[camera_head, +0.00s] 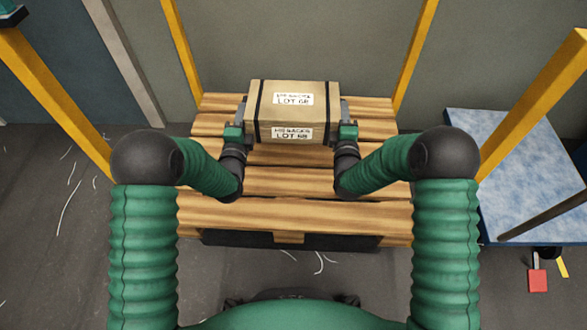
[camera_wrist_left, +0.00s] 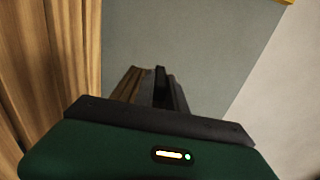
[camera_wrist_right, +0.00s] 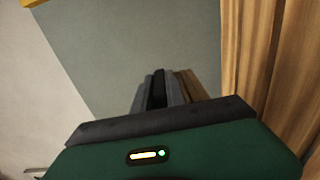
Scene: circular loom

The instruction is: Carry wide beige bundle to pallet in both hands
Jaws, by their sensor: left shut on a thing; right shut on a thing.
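The wide beige bundle (camera_head: 270,118) is a box-like block with dark straps near both ends and white "LOT 68" labels on its top and front. It is over the rear part of the wooden pallet (camera_head: 290,213); I cannot tell whether it touches the slats. My left gripper (camera_head: 241,115) is shut on the bundle's left end. My right gripper (camera_head: 344,115) is shut on its right end. In the left wrist view the gripper's fingers (camera_wrist_left: 163,88) show against a brown strip of the bundle. The right wrist view shows the right fingers (camera_wrist_right: 158,90) likewise.
Yellow posts (camera_head: 183,52) stand around the pallet, with a grey wall behind. A blue-topped table (camera_head: 510,170) with a dark rod stands at the right. A red tag (camera_head: 537,281) hangs below it. White thread scraps lie on the dark floor (camera_head: 50,240).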

